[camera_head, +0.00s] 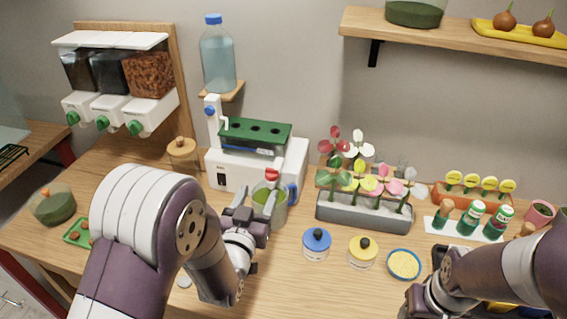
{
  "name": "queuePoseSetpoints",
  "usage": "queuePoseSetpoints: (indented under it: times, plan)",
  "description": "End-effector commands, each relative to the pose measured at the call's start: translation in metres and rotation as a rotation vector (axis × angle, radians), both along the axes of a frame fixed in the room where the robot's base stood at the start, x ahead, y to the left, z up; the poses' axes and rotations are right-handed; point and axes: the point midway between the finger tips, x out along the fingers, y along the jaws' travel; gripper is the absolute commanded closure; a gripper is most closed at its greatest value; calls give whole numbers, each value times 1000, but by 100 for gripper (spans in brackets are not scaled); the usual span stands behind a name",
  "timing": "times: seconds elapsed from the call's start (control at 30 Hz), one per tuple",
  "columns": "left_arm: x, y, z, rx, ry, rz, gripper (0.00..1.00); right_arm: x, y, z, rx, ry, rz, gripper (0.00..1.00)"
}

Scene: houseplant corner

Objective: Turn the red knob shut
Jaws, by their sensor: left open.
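The red knob (271,174) is small and sits low on the front of the white appliance with a green top (250,130), above a green cup (269,204). My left gripper (254,200) is open just below and left of the knob, its fingers in front of the cup. I see no contact with the knob, though the depth gap is hard to judge. My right gripper (418,300) is low at the right, partly hidden by its own arm; its jaws do not show clearly.
A water bottle (218,55) stands above the appliance. A wooden-lidded jar (182,152) is at its left.

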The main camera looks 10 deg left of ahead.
Motion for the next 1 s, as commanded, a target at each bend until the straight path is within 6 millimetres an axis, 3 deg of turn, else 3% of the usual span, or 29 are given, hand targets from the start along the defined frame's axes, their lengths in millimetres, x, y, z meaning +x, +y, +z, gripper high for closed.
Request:
queuePoseSetpoints:
  times: [0.2, 0.43, 0.6, 0.9, 1.0]
  plan:
    - [54, -2, 2, 0, 1, 0, 41, 0, 0, 10, 0, 0, 0, 43]
    - [98, -3, 1, 0, 3, 0, 41, 0, 0, 16, 0, 0, 0, 43]
    - [112, -4, 0, 0, 3, 0, 41, 0, 0, 17, 0, 0, 0, 43]
    - [115, -4, 0, 0, 4, 0, 41, 0, 0, 17, 0, 0, 0, 43]
    - [115, -4, 0, 0, 4, 0, 73, 0, 0, 17, 0, 0, 0, 43]
